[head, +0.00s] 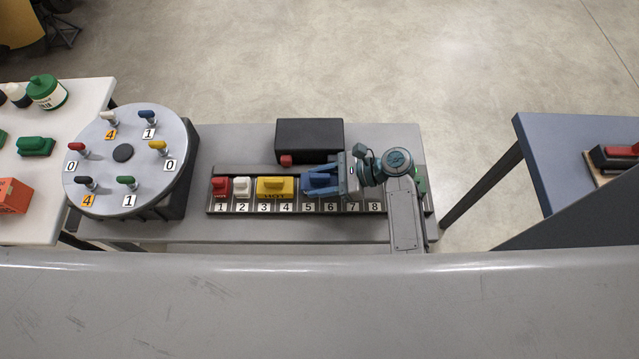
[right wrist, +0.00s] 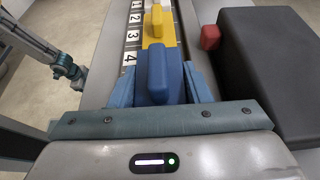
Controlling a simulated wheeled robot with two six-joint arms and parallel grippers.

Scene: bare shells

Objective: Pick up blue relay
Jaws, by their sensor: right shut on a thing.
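The blue relay (head: 317,181) is over positions 5 and 6 of the numbered rail (head: 293,209), beside the yellow relay (head: 275,187). My right gripper (head: 318,180) reaches in from the right and is shut on the blue relay. In the right wrist view the blue relay (right wrist: 157,74) is between the two blue fingers, and its lower end is hidden by the gripper body. I cannot tell whether it touches the rail. My left gripper is not seen.
A red relay (head: 221,187) and a white relay (head: 242,187) sit at positions 1 and 2. A dark box (head: 309,135) stands behind the rail, with a small red block (head: 286,160) at its front. A round panel with levers (head: 123,178) is at left.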

